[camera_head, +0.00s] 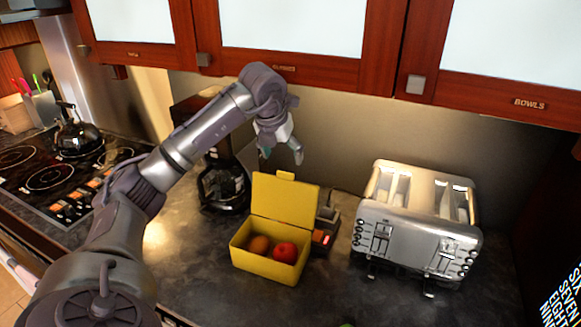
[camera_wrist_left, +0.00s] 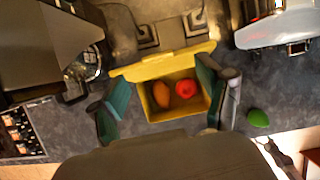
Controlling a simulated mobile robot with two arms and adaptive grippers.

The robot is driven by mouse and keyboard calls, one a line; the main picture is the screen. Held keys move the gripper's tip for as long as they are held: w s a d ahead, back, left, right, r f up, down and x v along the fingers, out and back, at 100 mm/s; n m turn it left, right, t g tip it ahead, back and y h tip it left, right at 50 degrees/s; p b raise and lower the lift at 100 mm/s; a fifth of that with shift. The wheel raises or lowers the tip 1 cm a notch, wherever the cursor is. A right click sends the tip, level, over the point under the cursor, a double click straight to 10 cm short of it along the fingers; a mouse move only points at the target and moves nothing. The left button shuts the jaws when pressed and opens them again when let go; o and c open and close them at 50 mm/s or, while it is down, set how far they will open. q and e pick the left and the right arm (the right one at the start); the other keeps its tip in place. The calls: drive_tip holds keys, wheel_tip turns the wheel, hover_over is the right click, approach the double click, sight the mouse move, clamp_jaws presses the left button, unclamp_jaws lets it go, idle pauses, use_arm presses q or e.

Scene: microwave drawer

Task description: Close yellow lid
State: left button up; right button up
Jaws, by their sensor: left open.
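A yellow box (camera_head: 262,267) stands on the dark counter with its yellow lid (camera_head: 285,200) raised, roughly upright at the back edge. A small tab sticks up from the lid's top edge. In the left wrist view, the box (camera_wrist_left: 178,113) shows from above, with the lid (camera_wrist_left: 165,63) along its far side. Inside lie a red apple (camera_head: 285,251) and a brownish round fruit (camera_head: 259,244). My left gripper (camera_head: 281,155) is open and empty, above the lid and apart from it. Its fingers (camera_wrist_left: 163,96) frame the box in the wrist view. My right gripper is not in view.
A silver toaster (camera_head: 418,235) stands right of the box. A coffee maker (camera_head: 222,186) stands behind left, and a small dark device (camera_head: 325,228) sits close to the box's right. Wooden cabinets (camera_head: 300,70) hang above. A green item (camera_wrist_left: 258,118) lies on the counter nearer me.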

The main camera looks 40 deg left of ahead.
sight(285, 177)
use_arm(q)
drive_tip(key=p+x, duration=0.1)
drive_tip(key=x, duration=0.2)
drive_tip(key=p+x, duration=0.1)
drive_tip(key=x, duration=0.2)
drive_tip(key=shift+s+a+f, duration=0.15)
drive_tip(key=shift+a, duration=0.1)
drive_tip(key=shift+f, duration=0.4)
drive_tip(key=shift+c, duration=0.3)
clamp_jaws()
